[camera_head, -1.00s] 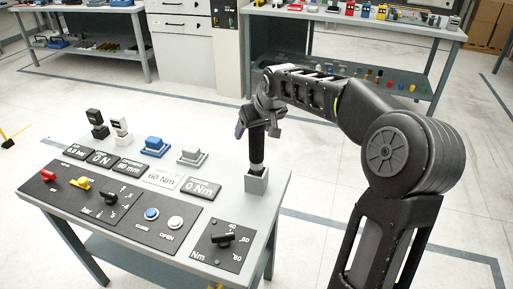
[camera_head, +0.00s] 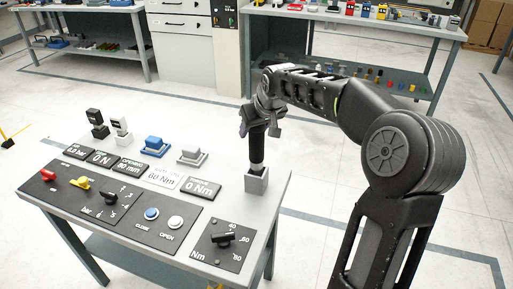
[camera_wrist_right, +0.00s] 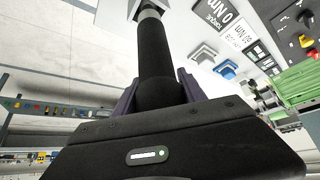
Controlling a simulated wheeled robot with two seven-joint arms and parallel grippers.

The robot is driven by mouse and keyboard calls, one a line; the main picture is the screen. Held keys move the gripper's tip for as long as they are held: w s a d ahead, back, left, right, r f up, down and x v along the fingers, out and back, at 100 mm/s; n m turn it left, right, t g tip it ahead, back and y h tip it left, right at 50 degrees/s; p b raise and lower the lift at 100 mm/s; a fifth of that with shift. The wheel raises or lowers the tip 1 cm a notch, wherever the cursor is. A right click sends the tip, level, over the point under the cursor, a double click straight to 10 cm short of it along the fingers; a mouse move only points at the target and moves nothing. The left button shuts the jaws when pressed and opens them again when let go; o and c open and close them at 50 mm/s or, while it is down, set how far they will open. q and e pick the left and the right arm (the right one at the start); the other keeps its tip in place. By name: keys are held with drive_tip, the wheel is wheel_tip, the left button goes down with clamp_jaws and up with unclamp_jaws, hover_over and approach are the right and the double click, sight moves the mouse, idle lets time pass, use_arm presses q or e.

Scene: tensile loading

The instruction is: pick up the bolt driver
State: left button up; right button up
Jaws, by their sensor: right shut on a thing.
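The bolt driver (camera_head: 257,153) is a black, upright cylinder standing in a small grey block holder (camera_head: 257,182) at the right end of the grey bench (camera_head: 232,188). My right gripper (camera_head: 257,128) is around the upper part of the driver and shut on it. In the right wrist view the driver (camera_wrist_right: 153,50) runs from between the fingers of the gripper (camera_wrist_right: 158,92) to the light grey holder at the top edge. Its lower end is hidden in the holder. My left gripper is not in view.
Open floor lies beyond the bench.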

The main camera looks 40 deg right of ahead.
drive_tip(key=c, duration=0.3)
drive_tip(key=shift+r, duration=0.15)
clamp_jaws()
wheel_tip(320, 180, up, 10)
idle(0.7)
